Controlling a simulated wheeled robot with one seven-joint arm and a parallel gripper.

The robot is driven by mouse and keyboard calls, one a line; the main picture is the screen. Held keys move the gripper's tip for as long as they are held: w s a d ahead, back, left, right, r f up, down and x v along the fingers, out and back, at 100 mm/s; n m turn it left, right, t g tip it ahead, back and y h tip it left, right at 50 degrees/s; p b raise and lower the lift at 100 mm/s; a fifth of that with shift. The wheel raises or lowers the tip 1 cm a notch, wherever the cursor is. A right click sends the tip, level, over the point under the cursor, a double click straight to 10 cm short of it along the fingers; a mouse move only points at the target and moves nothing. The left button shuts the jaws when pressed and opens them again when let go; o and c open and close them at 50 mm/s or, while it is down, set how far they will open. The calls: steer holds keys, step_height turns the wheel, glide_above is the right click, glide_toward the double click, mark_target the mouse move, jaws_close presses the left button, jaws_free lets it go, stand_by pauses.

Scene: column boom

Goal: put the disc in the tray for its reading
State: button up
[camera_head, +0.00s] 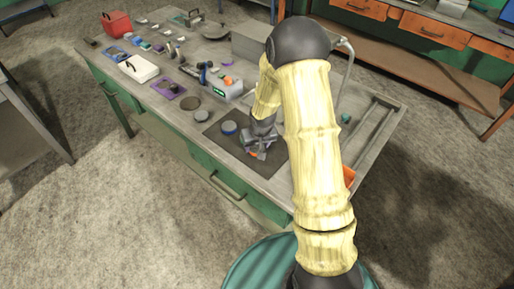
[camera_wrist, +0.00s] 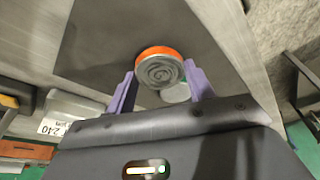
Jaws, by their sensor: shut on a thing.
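My gripper (camera_head: 258,147) is low over the dark mat (camera_head: 213,132) on the workbench. In the wrist view, its two purple fingers (camera_wrist: 160,72) are shut on a grey disc (camera_wrist: 160,71) with an orange rim and a spiral face. A little orange shows under the gripper in the head view; the arm hides most of that spot. A grey device (camera_head: 232,91) with a small green display stands behind the mat. Purple (camera_head: 160,86), white (camera_head: 148,72) and blue (camera_head: 124,57) trays lie toward the bench's far left.
A red box (camera_head: 117,23) stands at the far left end. An orange bin (camera_head: 349,177) is partly hidden behind my arm.

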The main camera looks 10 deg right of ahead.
mark_target(257, 148)
step_height(257, 148, up, 9)
steer(key=shift+f, duration=0.15)
steer(key=shift+w+f, duration=0.1)
stand_by(0.6)
